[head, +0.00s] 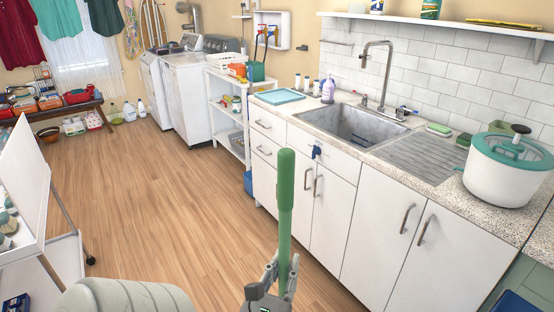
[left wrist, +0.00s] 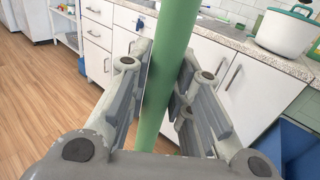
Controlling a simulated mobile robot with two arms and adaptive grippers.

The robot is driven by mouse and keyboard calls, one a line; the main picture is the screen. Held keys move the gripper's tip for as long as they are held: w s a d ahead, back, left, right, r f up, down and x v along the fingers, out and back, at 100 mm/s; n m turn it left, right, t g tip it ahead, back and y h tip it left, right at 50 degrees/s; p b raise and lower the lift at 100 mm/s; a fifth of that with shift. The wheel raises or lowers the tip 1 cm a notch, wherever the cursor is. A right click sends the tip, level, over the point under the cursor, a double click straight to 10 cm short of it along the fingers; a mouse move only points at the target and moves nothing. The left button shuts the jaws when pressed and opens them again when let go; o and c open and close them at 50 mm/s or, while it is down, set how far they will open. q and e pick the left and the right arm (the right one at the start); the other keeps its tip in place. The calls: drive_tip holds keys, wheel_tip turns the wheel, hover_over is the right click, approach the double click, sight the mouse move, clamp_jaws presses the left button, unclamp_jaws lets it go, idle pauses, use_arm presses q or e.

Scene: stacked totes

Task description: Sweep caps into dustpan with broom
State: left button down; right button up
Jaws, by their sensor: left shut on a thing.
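A long green handle (head: 286,200) with a rounded top stands nearly upright at the bottom middle of the head view. My left gripper (head: 281,276) is shut around it near the bottom edge. In the left wrist view the handle (left wrist: 173,55) runs between the two finger pads, tilted slightly. Its lower end is out of view, so I cannot tell whether it belongs to the broom or the dustpan. No caps show on the visible floor. My right gripper is not in view.
White cabinets (head: 328,215) with a sink (head: 350,125) line the right, with a white pot (head: 508,178) on the counter. A white cart (head: 22,190) stands at the left. Washing machines (head: 186,98) and a low bench (head: 60,110) are at the back. The wooden floor (head: 150,200) between is clear.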

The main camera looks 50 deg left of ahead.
use_arm(q)
drive_tip(key=w+r, duration=0.2)
drive_tip(key=w, duration=2.5)
drive_tip(key=shift+d, duration=0.45)
drive_tip(key=s+r+p, duration=0.4)
drive_tip(key=s+p, duration=0.2)
drive_tip(key=s, duration=0.2)
drive_tip(key=shift+r+p, duration=0.35)
drive_tip(key=shift+r, duration=0.05)
drive_tip(key=shift+a, duration=0.15)
